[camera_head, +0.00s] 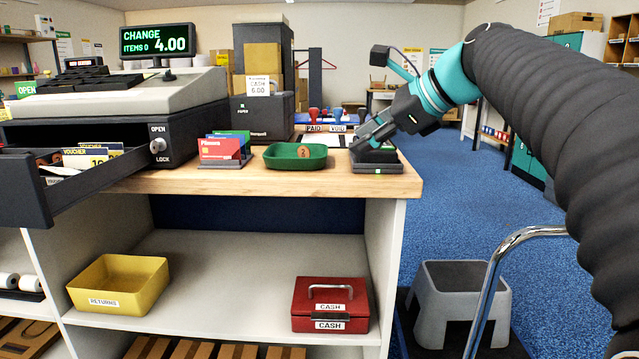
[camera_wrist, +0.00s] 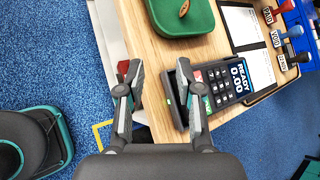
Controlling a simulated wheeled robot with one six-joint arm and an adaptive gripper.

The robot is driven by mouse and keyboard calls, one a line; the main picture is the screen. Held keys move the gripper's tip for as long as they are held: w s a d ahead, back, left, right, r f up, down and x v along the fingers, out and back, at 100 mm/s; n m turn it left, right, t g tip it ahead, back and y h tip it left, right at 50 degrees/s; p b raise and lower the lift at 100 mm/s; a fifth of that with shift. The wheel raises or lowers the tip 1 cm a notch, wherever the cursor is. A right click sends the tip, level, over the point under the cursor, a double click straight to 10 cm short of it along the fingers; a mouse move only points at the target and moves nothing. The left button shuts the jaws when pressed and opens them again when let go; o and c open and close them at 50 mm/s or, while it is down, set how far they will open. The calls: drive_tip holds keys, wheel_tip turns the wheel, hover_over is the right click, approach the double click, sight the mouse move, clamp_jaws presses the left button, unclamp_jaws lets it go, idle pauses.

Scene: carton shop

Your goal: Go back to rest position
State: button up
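My gripper (camera_head: 360,142) is over the right end of the wooden counter in the head view, close to the card terminal (camera_head: 376,158). In the wrist view my gripper (camera_wrist: 157,75) has its two fingers apart with nothing held between them; the counter edge shows in the gap. The card terminal (camera_wrist: 232,82), with a screen reading READY 0.00, lies just right of the right finger. Whether the finger touches it I cannot tell.
A green tray (camera_head: 295,156) holding a coin, red card holder (camera_head: 221,150), stamps (camera_head: 325,118), register (camera_head: 125,92) and open drawer (camera_head: 90,170) line the counter. A yellow bin (camera_head: 120,284) and red cash box (camera_head: 331,303) sit below. A grey step stool (camera_head: 455,285) stands right.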

drive_tip(key=s+d+f+n+h, duration=0.4)
drive_tip(key=s+f+n, duration=0.5)
drive_tip(key=s+f, duration=0.4)
drive_tip(key=s+d+f+n+g+h, duration=0.1)
drive_tip(key=s+d+f+n+h, duration=0.3)
drive_tip(key=s+f+n, duration=0.6)
wheel_tip(320, 180, down, 8)
drive_tip(key=s, duration=0.3)
drive_tip(key=shift+d+f, duration=0.15)
drive_tip(key=shift+f, duration=0.05)
